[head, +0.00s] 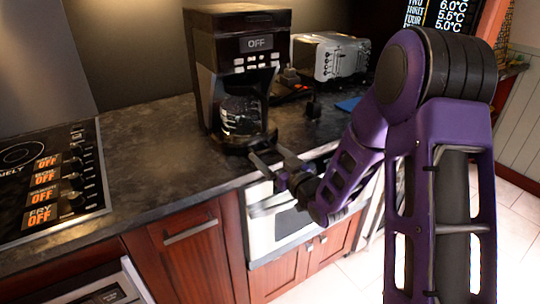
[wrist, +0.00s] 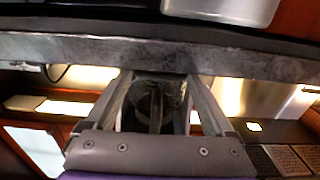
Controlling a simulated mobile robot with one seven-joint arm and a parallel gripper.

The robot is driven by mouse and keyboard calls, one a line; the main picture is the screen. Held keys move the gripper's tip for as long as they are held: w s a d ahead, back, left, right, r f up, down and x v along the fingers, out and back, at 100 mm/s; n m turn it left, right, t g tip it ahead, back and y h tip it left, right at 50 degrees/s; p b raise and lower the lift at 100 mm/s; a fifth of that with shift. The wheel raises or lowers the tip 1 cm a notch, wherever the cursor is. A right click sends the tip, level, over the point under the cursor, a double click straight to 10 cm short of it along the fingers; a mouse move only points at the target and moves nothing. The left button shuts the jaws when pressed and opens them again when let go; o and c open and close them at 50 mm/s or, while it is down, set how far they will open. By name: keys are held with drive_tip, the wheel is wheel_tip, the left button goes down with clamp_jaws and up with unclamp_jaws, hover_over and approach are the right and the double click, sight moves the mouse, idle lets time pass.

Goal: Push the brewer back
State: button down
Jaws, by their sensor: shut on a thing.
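The brewer (head: 243,70) is a black coffee maker with an "OFF" display and a glass carafe (head: 240,115). It stands upright on the dark countertop, its base close to the front edge. My gripper (head: 268,158) is low at the brewer's front, by the counter edge. In the wrist view my gripper (wrist: 160,85) has its two fingers on either side of a dark, glossy part with an upright bar. This looks like part of the brewer, but I cannot tell which part. The fingers hide some of the base's front.
A silver toaster (head: 330,57) stands right of the brewer, with dark cables and small items between. A cooktop (head: 50,180) with "OFF" labels lies at left. The countertop (head: 150,125) left of the brewer is clear. Below are wooden cabinets (head: 190,250) and a white-fronted appliance (head: 275,220).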

drive_tip(key=shift+x, duration=2.25)
drive_tip(key=shift+w+d+r, duration=0.1)
drive_tip(key=shift+w+d, duration=0.05)
drive_tip(key=shift+d, duration=0.05)
unclamp_jaws()
drive_tip(key=p+v, duration=0.2)
drive_tip(key=v, duration=1.5)
